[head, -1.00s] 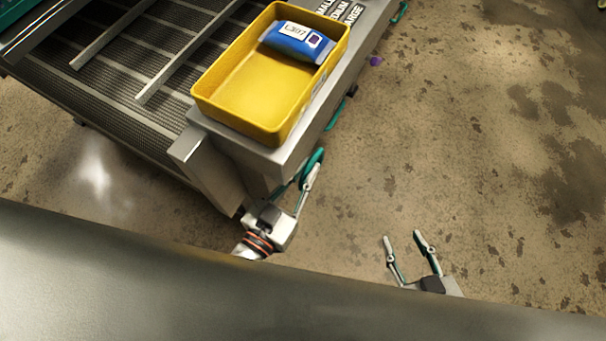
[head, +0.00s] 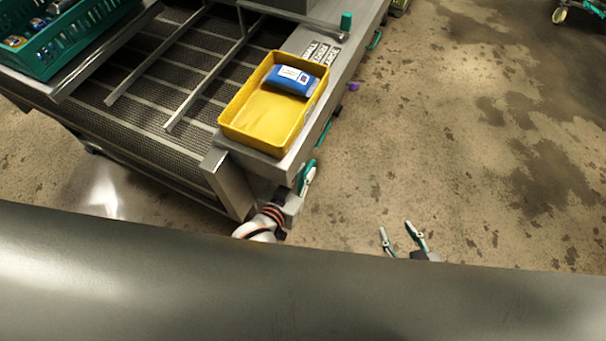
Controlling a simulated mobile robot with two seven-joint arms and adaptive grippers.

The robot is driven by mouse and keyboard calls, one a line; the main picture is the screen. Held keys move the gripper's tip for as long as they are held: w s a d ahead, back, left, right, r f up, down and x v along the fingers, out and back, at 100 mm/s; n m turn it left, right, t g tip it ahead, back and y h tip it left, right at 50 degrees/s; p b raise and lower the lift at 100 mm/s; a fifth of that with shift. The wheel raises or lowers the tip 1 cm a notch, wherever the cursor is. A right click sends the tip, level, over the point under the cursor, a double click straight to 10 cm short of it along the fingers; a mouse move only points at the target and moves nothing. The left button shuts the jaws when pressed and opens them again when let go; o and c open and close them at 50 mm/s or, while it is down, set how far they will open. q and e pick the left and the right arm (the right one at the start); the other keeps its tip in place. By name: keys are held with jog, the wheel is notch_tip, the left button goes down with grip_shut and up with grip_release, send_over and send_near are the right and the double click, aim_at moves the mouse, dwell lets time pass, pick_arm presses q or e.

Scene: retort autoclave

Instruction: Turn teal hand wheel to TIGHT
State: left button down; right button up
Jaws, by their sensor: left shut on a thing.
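The teal hand wheel (head: 309,167) is on the side of the conveyor frame, near its front corner, and shows only as a small teal piece. My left gripper (head: 307,180) is at the wheel, with its fingers closed on the rim. The conveyor corner and the gripper hide much of the wheel, and no TIGHT mark is readable. My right gripper (head: 401,238) is open and empty over the bare floor, well to the right of the wheel.
A yellow bin (head: 233,127) with a blue packet (head: 291,80) sits on the conveyor's end. A teal crate (head: 50,66) of cans stands at the far left. A teal knob (head: 346,21) is at the back. A grey surface fills the bottom.

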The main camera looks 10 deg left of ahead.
pick_arm(q)
jog(key=shift+d+r, duration=0.1)
jog(key=c, duration=2.1)
grip_release()
jog(key=v, duration=1.2)
